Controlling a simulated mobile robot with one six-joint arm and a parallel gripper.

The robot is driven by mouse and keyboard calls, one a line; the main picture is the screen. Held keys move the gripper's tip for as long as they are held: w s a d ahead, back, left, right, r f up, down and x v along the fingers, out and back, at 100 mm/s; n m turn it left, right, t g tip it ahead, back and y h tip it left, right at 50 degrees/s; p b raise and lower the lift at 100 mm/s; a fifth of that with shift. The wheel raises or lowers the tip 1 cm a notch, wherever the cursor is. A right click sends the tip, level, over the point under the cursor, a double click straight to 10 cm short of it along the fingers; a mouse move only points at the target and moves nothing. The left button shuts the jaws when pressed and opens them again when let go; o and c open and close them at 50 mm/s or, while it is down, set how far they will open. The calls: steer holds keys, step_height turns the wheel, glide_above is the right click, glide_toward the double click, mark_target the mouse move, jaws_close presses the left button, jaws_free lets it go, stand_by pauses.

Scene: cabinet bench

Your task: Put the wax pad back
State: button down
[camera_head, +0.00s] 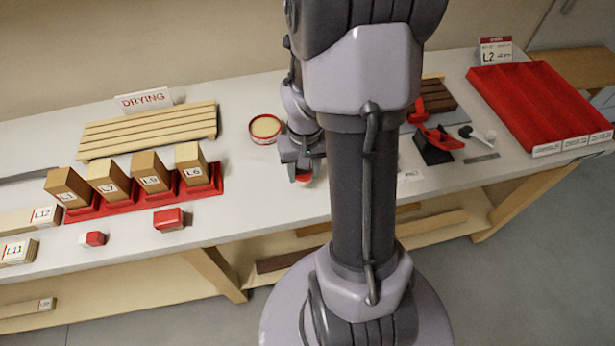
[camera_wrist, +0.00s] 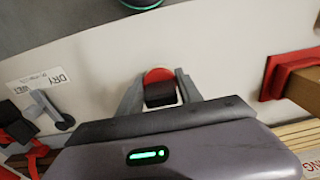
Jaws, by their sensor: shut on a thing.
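My gripper (camera_head: 302,170) is low over the middle of the white bench, beside the round red tin. In the wrist view its fingers (camera_wrist: 159,95) are shut on a small pad with a dark block-shaped grip (camera_wrist: 160,94) and a round red part (camera_wrist: 157,75). This looks like the wax pad. In the head view a bit of its red (camera_head: 303,178) shows below the fingers. I cannot tell whether it touches the bench. The open red tin (camera_head: 265,126) with cream-coloured contents stands just left of my gripper.
Left are a red rack (camera_head: 145,202) with several labelled wooden blocks, a slatted drying rack (camera_head: 150,130) and a red block (camera_head: 169,219) near the front edge. Right are a black-and-red tool stand (camera_head: 436,147) and a red grooved tray (camera_head: 535,105). Bench between the racks and tin is clear.

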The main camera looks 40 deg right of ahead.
mark_target(307, 177)
steer(key=shift+d+f+b, duration=0.35)
steer(key=shift+f+b, duration=0.1)
steer(key=shift+f, duration=0.45)
steer(key=shift+d+f+b, duration=0.35)
steer(key=shift+f+b, duration=0.1)
steer(key=shift+f, duration=0.45)
steer(key=shift+f, duration=0.2)
steer(key=c, duration=0.8)
jaws_free()
